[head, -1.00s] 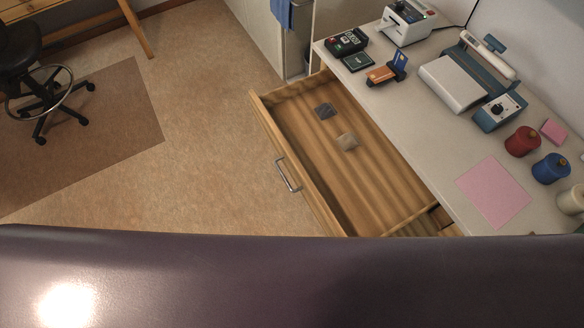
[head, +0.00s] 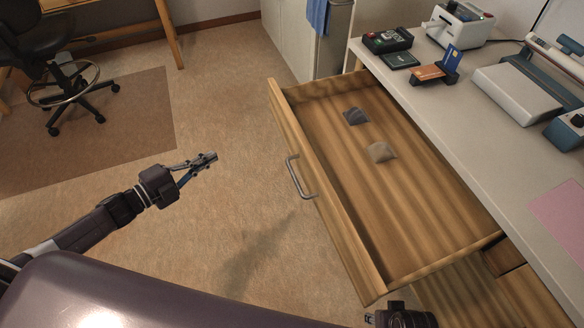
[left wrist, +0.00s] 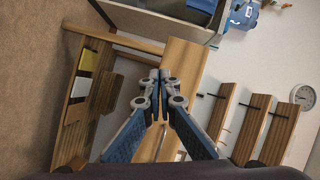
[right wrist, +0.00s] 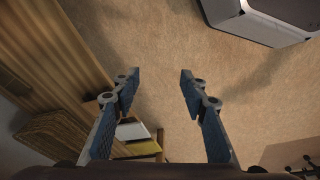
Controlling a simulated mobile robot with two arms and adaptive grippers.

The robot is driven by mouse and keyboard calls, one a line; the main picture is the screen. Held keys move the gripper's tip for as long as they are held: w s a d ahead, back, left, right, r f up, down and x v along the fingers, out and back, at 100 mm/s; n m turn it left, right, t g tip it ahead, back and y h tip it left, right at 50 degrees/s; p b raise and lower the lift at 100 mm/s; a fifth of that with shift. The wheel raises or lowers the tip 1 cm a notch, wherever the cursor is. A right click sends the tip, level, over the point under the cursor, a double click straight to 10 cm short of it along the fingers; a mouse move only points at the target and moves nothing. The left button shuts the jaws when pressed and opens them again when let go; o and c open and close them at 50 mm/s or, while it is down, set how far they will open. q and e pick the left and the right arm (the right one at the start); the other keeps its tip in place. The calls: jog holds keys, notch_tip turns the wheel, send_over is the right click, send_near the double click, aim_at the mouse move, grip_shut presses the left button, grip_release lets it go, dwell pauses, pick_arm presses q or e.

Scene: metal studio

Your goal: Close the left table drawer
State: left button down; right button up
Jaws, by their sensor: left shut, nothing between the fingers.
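The wooden table drawer (head: 425,205) is pulled well out from under the light-topped table in the head view. Its metal handle (head: 301,178) is on the front panel, facing left. My left gripper (head: 213,156) is to the left of the handle, apart from it, shut and empty. Its closed fingers also show in the left wrist view (left wrist: 160,76). My right gripper (right wrist: 160,78) is open, with nothing between its fingers in the right wrist view. Only a dark part of my right arm shows at the bottom edge of the head view, near the drawer's near corner.
A dark grey piece (head: 355,116) and a tan piece (head: 381,152) lie in the drawer. The table top (head: 455,135) holds a card reader (head: 388,40), a card holder (head: 437,68) and other devices. An office chair (head: 60,70) stands far left. The floor before the drawer is clear.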

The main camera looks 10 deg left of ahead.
pick_arm(q)
jog(key=s+d+r+m+g+h+b, duration=0.4)
jog(key=d+r+m+h+b, duration=0.15)
jog(key=d+m, duration=0.3)
send_near(296, 146)
jog(key=shift+h, duration=0.45)
jog(key=x, duration=0.6)
jog(key=shift+w+a+f+b, duration=0.1)
jog(key=shift+w+f+b, duration=0.2)
jog(key=shift+w+f, duration=0.1)
jog(key=shift+w+d, duration=0.15)
jog(key=shift+d, duration=0.15)
pick_arm(e)
notch_tip(296, 146, up, 6)
jog(key=d, duration=0.1)
jog(key=shift+d+t, duration=0.25)
jog(key=shift+t, duration=0.05)
pick_arm(q)
jog(key=shift+d, duration=0.1)
pick_arm(e)
jog(key=shift+w+r, duration=0.1)
